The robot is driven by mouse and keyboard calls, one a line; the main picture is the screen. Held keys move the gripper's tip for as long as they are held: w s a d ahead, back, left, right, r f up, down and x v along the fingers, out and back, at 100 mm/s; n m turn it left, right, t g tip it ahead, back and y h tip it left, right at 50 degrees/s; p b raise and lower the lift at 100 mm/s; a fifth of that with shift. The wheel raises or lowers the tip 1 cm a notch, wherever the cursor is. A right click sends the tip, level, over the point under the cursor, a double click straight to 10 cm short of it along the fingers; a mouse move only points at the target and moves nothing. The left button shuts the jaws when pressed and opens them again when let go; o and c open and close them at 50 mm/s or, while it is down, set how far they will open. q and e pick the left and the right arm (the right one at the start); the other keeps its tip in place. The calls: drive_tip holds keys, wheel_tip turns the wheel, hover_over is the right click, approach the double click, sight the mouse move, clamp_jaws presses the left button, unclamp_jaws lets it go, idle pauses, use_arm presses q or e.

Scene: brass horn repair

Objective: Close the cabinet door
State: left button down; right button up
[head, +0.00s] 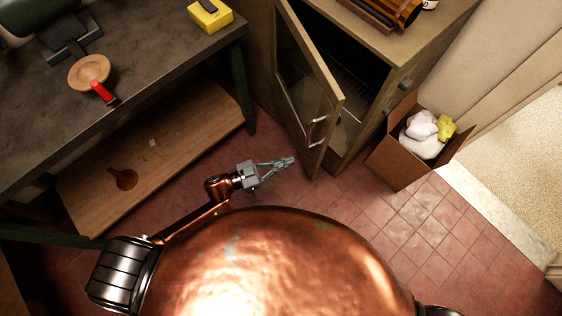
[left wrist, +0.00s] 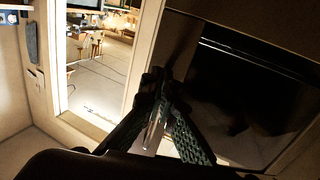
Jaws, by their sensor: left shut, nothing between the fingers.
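The cabinet (head: 345,150) stands at the upper middle of the head view. Its framed door (head: 327,84) with a glass panel hangs open, swung out to the left, and the dark inside shows. A curved metal handle (head: 318,131) is on the door near its free edge. My left gripper (head: 291,161) is shut and empty, low in the picture, just left of the door's lower free corner and seemingly apart from it. In the left wrist view its fingers (left wrist: 163,82) are in front of a dark framed panel whose identity I cannot tell. My right gripper is out of view.
A cardboard box (head: 399,160) with white and yellow contents stands right of the cabinet. A dark workbench (head: 150,60) with a wooden lower shelf (head: 160,150) is at the left. Tiled floor (head: 420,215) is clear at the lower right.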

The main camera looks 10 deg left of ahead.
sight(318, 150)
use_arm(q)
drive_tip(key=b+x, duration=0.1)
drive_tip(key=x, duration=0.6)
drive_tip(key=shift+w+d+b, duration=0.3)
drive_tip(key=shift+w+d, duration=0.35)
drive_tip(key=shift+d, duration=0.15)
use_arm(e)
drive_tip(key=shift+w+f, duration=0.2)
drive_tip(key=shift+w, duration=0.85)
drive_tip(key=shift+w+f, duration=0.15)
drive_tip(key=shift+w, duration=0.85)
